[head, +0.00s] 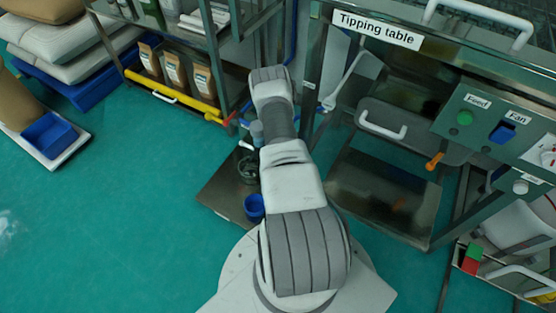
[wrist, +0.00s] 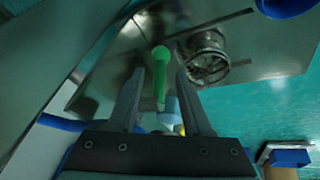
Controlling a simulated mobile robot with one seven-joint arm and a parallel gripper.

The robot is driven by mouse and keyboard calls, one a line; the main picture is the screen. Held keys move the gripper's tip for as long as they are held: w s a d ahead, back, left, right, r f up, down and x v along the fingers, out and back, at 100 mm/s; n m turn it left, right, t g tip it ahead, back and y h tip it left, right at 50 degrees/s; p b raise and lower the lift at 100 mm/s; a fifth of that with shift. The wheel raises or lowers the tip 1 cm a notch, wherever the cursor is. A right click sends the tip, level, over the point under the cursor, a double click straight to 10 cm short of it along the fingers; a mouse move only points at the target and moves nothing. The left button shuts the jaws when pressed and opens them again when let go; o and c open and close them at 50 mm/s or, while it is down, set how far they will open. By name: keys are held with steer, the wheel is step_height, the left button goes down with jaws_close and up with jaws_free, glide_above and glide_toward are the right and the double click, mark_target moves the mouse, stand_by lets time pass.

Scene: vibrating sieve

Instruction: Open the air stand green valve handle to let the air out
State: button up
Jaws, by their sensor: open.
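The green valve handle (wrist: 160,68) shows in the wrist view as a slim green lever with a rounded end. It lies between the fingers of my gripper (wrist: 160,78), which are apart on its left and right. I see no clear contact between the fingers and the handle. A pale blue part (wrist: 172,112) sits beside the lower end of the handle, partly hidden by my gripper. In the head view my arm hides the handle, and I cannot make out my gripper there.
A steel plate (head: 222,192) on the floor bears a dark round fitting (head: 247,170) and a blue cup (head: 254,208). The tipping table frame (head: 312,75) stands close right. A shelf with a yellow bar (head: 178,96) stands behind left.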

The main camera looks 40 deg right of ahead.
steer(key=shift+b+x, duration=0.55)
steer(key=shift+x, duration=1.1)
jaws_close()
